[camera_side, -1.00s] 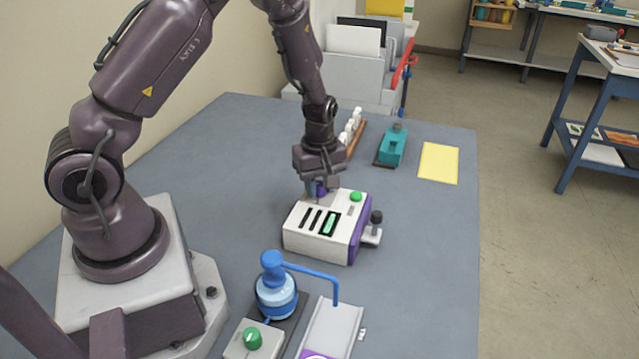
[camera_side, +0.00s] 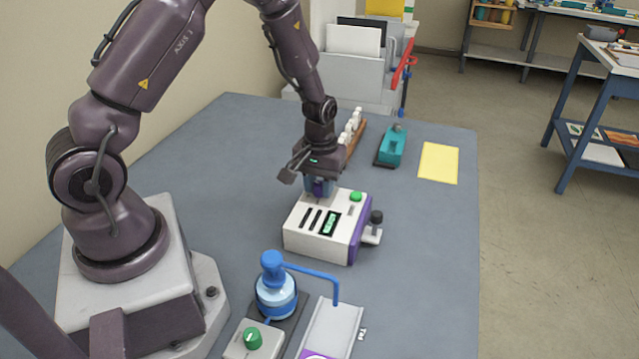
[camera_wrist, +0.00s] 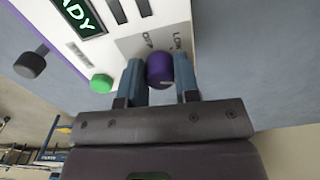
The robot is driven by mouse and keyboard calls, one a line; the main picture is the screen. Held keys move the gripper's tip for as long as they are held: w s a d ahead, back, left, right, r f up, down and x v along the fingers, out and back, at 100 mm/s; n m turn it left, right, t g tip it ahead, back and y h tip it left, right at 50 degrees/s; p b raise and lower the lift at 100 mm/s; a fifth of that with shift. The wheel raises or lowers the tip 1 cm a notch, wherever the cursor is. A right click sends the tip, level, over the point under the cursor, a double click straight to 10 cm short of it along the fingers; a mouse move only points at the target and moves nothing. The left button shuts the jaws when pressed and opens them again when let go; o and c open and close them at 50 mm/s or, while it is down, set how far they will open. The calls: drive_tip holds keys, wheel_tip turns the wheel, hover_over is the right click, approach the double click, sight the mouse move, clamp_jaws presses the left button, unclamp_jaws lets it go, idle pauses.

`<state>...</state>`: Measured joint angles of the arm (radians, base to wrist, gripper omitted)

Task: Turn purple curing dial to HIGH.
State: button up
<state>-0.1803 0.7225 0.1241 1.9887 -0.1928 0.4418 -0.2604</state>
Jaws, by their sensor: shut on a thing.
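The purple curing dial (camera_wrist: 160,72) is on top of a white and purple box-shaped machine (camera_side: 313,245). My gripper (camera_wrist: 161,82) is shut on the dial, one blue-grey finger on each side of it. In the side view my gripper (camera_side: 320,187) points down at the back of the machine and mostly covers the dial. In the wrist view the labels OFF and LOW show beside the dial. No HIGH label is visible, and I cannot tell where the dial's mark points. A lit green display (camera_side: 330,223) sits on the machine; the wrist view shows its letters "ADY".
The machine has a green button (camera_side: 356,196) and a dark side knob (camera_side: 376,217). A blue pump-like device (camera_side: 275,285) and a green knob (camera_side: 253,338) stand in front. A teal device (camera_side: 392,146) and a yellow sheet (camera_side: 439,162) lie behind. The table's right is clear.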

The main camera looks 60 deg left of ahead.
sight(319, 184)
drive_tip(key=shift+m, duration=0.4)
drive_tip(key=o, duration=0.9)
wheel_tip(319, 184, up, 13)
idle(0.5)
drive_tip(key=s+d+r+m+t, duration=0.2)
drive_tip(key=s+d+r, duration=0.1)
drive_tip(key=s+r, duration=0.2)
drive_tip(key=s+d+r+m+t, duration=0.1)
drive_tip(key=s+d+r+m, duration=0.2)
drive_tip(key=s+d+r, duration=0.1)
drive_tip(key=s+d+r+m+t, duration=0.2)
drive_tip(key=s+d+r, duration=0.1)
drive_tip(key=s+r, duration=0.3)
drive_tip(key=shift+s+d+r+t, duration=0.2)
drive_tip(key=shift+s+r+t, duration=0.1)
drive_tip(key=shift+s, duration=0.1)
